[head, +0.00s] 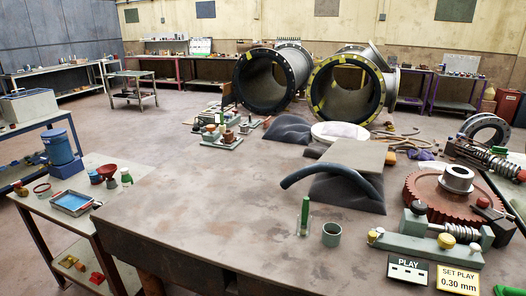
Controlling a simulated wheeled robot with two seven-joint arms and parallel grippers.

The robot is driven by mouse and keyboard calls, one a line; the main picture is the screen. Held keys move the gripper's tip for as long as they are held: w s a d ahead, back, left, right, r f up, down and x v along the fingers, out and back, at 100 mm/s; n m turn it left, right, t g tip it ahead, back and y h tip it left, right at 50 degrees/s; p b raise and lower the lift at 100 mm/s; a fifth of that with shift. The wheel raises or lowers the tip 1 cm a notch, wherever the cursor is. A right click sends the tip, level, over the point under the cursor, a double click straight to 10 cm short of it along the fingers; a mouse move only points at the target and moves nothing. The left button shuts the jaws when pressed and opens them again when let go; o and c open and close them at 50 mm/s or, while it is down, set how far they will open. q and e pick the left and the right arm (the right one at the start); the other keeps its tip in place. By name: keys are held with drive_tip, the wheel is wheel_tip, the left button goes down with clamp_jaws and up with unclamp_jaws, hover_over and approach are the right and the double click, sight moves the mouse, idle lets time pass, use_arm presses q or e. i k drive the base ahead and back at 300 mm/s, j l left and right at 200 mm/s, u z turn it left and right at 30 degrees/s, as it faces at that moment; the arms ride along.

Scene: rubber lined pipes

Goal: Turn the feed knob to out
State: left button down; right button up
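A green worm-and-gear fixture (420,248) lies at the front right of the table. A yellow knob (446,241) sits on its front side, and a smaller yellow round part (373,236) is at its left end. I cannot tell which of these is the feed knob, and no "out" marking is readable. A ribbed worm (455,231) lies along the fixture, beside a large red gear wheel (425,197). A dark "PLAY" display (407,269) and a yellow "SET PLAY 0.30 mm" card (457,279) stand in front. Neither of my grippers is in view.
The table's (200,220) left part is clear. Large flanged pipes (347,87) stand behind.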

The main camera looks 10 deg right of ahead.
sight(445, 241)
drive_tip(key=z, duration=0.4)
drive_tip(key=i+l+z, duration=0.1)
drive_tip(key=z, duration=0.65)
drive_tip(key=i+z, duration=0.1)
drive_tip(key=z, duration=0.3)
